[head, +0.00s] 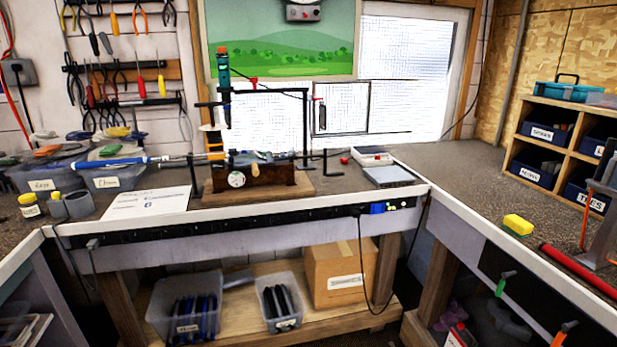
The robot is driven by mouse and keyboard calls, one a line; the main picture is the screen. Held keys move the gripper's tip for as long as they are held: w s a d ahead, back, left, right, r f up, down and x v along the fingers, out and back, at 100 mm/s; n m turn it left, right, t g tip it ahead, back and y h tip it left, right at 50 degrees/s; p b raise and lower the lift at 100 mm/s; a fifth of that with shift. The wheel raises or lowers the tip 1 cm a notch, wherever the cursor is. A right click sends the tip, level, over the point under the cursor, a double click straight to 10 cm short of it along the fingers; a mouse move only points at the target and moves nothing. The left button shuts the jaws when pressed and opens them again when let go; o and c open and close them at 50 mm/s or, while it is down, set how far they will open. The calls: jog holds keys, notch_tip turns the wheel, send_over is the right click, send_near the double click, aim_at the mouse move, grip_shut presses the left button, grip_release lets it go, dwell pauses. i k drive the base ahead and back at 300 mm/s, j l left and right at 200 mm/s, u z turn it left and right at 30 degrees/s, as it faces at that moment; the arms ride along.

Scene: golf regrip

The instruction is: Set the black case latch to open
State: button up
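I cannot make out a black case or its latch for certain in the head view. A long black strip (230,226) runs along the front edge of the bench, with a blue part (377,208) near its right end. I cannot tell whether it has a latch. My gripper is not in view.
A golf club shaft (140,161) lies across a vise (258,176) on the bench. A white paper (147,203), grey bins (45,178), a grey scale (389,176) and a yellow sponge (518,224) are on top. Below are a cardboard box (338,275) and clear bins (187,303).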

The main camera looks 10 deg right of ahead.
aim_at(541, 86)
jog(key=i+z, duration=0.4)
jog(key=i+j+z, duration=0.1)
jog(key=i+z, duration=0.25)
jog(key=i+j+z, duration=0.25)
jog(key=i+z, duration=0.15)
jog(key=i+j+z, duration=0.5)
jog(key=j, duration=0.2)
jog(key=j+z, duration=0.3)
jog(key=j, duration=0.4)
